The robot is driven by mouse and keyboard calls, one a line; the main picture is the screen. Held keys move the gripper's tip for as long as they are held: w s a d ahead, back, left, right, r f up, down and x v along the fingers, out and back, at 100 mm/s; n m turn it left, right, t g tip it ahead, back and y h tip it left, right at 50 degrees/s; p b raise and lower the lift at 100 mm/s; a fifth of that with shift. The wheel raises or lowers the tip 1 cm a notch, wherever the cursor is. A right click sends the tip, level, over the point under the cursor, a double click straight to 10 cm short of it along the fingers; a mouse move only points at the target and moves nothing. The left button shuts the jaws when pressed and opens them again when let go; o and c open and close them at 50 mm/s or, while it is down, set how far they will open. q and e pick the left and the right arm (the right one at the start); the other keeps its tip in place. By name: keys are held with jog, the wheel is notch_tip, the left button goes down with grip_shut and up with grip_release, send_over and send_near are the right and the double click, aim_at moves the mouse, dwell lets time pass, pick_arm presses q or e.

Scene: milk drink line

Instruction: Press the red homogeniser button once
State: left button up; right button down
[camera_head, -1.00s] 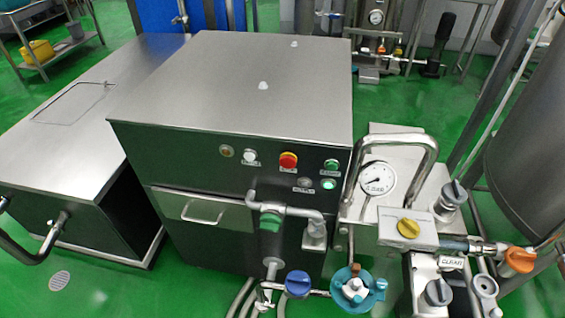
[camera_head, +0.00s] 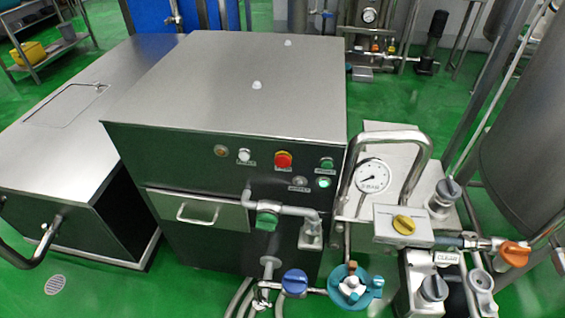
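A brownish lamp (camera_head: 221,150) is at the panel's left. The small labels are too blurred to read. Neither of my grippers shows in this view.
Pipework with a green-handled valve (camera_head: 266,221), a blue knob (camera_head: 295,282) and a teal valve (camera_head: 355,287) stands in front of the cabinet. A pressure gauge (camera_head: 372,176) and a curved steel rail are at its right. A steel bench (camera_head: 70,130) stands left.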

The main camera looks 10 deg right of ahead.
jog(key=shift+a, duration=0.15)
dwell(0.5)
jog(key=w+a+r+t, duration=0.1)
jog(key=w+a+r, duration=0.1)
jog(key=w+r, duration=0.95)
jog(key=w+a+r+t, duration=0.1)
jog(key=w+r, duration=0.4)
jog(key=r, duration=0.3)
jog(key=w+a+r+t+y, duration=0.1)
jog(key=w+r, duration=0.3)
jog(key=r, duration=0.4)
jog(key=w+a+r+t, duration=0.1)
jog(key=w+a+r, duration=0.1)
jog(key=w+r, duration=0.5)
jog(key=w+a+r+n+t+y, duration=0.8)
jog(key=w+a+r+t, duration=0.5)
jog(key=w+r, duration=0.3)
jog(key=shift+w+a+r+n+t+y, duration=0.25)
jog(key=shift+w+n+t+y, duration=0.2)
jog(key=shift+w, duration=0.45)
